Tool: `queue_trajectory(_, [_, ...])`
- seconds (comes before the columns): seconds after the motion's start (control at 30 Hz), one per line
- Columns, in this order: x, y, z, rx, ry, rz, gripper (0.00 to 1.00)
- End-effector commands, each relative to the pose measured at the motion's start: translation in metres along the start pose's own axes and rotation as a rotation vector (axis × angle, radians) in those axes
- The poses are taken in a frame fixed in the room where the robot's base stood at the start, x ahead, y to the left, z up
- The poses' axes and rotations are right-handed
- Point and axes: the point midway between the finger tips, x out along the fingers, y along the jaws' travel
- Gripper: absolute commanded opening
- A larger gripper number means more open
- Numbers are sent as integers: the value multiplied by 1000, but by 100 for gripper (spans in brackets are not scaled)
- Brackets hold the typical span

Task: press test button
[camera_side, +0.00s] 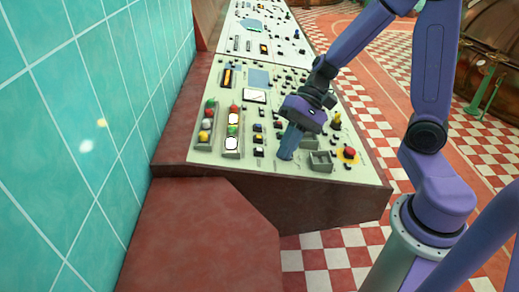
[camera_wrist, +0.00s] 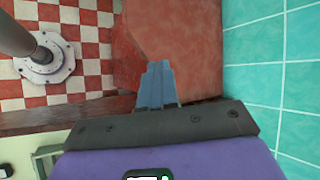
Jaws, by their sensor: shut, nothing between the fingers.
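The control panel (camera_side: 205,155) is a pale sloping console top with rows of buttons, lamps and switches. No readable label shows which one is the test button. A red mushroom button (camera_side: 349,153) on a yellow disc sits near the right front corner. My gripper (camera_side: 286,155) is shut and empty, pointing down at the panel's front middle, left of the red button. Whether its tips touch the panel cannot be told. The shut fingers also show in the wrist view (camera_wrist: 157,72); the spot beneath them in the side view is hidden.
A square grey box (camera_side: 321,162) is right of my fingers. Two columns of coloured lamps (camera_side: 233,130) stand to the left. A teal tiled wall (camera_side: 80,120) rises at the left. A red ledge (camera_side: 200,235) lies in front, with checkered floor (camera_side: 330,255) beside it.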

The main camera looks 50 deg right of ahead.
Motion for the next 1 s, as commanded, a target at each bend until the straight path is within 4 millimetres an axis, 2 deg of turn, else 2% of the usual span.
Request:
queue_trajectory(0.03, [-5, -2, -18, 79, 31, -54, 0])
queue_trajectory(0.2, [-28, -6, -75, 314, 143, -241, 0])
queue_trajectory(0.3, [-44, -2, -106, 429, 207, -337, 0])
queue_trajectory(0.43, [-61, 6, -134, 537, 271, -428, 0])
queue_trajectory(0.63, [-73, 12, -153, 607, 318, -491, 0])
queue_trajectory(1.0, [-74, 13, -154, 612, 320, -495, 0])
